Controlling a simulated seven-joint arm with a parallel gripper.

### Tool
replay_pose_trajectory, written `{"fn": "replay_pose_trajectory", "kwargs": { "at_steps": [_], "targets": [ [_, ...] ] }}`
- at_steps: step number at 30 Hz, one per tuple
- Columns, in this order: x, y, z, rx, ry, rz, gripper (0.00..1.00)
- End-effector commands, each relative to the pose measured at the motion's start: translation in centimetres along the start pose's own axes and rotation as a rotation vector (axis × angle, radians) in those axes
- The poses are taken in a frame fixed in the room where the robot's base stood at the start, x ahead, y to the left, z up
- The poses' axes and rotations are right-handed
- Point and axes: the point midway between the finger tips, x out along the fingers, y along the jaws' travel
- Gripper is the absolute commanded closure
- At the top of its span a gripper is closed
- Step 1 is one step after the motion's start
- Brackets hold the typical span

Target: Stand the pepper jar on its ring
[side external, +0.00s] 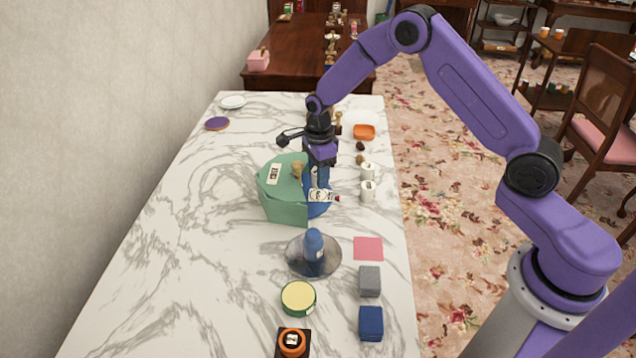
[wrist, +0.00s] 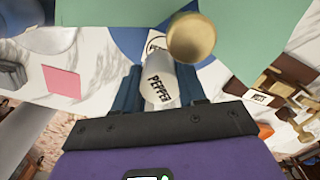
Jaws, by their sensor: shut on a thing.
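The pepper jar (wrist: 158,88) is pale grey with a dark PEPPER label. In the wrist view it sits between the blue fingers of my gripper (wrist: 161,78), which is shut on it. In the side view my gripper (side external: 319,180) points down over a blue surface (side external: 317,211) at the right edge of a green block (side external: 284,205), hiding much of the jar. The blue surface also shows behind the jar in the wrist view (wrist: 129,42). A small white marked patch (side external: 322,196) lies there.
A light brown knob (side external: 297,169) stands close left of my gripper. White jars (side external: 367,191) stand to the right.

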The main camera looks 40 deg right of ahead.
Motion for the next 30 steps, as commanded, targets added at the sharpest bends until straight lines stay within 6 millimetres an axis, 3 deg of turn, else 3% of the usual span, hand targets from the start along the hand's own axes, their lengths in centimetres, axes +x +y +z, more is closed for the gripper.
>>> {"fn": "replay_pose_trajectory", "kwargs": {
  "at_steps": [7, 21, 22, 24, 30],
  "targets": [
    [3.0, -0.2, 0.0, 0.0, 0.001, 0.003, 0.91],
    [3.8, -0.2, 0.1, 0.0, 0.0, 0.001, 0.91],
    [3.8, -0.2, 0.0, 0.0, 0.0, 0.001, 0.53],
    [3.7, -0.2, 0.0, 0.0, 0.0, 0.001, 0.34],
    [3.7, -0.2, 0.1, 0.0, 0.0, 0.001, 0.34]
  ]
}}
